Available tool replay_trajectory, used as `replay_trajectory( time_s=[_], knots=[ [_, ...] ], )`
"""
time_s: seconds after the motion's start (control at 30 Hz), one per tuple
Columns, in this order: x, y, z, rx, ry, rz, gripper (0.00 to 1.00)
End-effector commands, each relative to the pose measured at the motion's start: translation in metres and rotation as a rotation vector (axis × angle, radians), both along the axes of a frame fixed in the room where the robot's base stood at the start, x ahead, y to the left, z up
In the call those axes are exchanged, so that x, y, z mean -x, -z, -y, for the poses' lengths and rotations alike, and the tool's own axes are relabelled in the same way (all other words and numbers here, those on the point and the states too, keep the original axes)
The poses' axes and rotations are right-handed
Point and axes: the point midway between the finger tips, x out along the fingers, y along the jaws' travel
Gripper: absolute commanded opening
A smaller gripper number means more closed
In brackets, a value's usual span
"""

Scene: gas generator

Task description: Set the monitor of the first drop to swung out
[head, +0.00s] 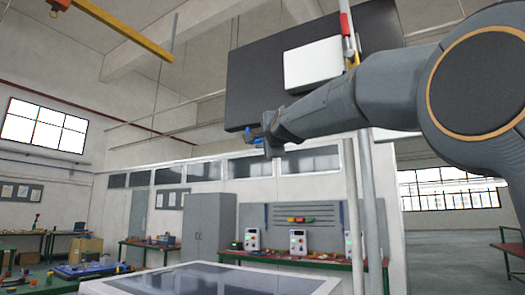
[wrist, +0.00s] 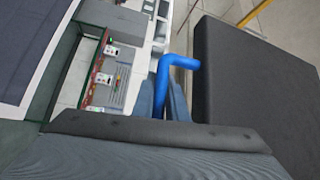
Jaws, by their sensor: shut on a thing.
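The monitor (head: 255,85) is a large dark panel hanging high in the head view, its back towards me, with a white box (head: 313,65) on it. It also fills the right of the wrist view (wrist: 255,85). A bent blue handle (wrist: 182,62) meets the monitor's edge. In the wrist view my gripper (wrist: 168,100) is shut on the blue handle, one finger on each side. My arm crosses in front of the monitor's lower right part.
A pale vertical pole (head: 371,215) stands below the monitor. A dark-topped table (head: 225,281) is in front. Benches with several control boxes (head: 298,241) and a grey cabinet (head: 208,225) line the back wall. The air left of the monitor is clear.

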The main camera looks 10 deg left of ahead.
Motion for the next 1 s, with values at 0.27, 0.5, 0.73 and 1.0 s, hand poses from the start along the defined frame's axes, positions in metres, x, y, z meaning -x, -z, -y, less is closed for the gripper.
replay_trajectory(
  time_s=[0.27,0.5,0.73,1.0],
  knots=[
    [0.015,0.001,-0.011,-0.010,-0.057,0.007,0.00],
    [0.031,0.000,-0.016,-0.009,-0.104,0.007,0.00],
    [0.044,-0.001,-0.018,-0.006,-0.146,0.005,0.00],
    [0.059,0.000,-0.023,-0.005,-0.201,0.002,0.00]
  ],
)
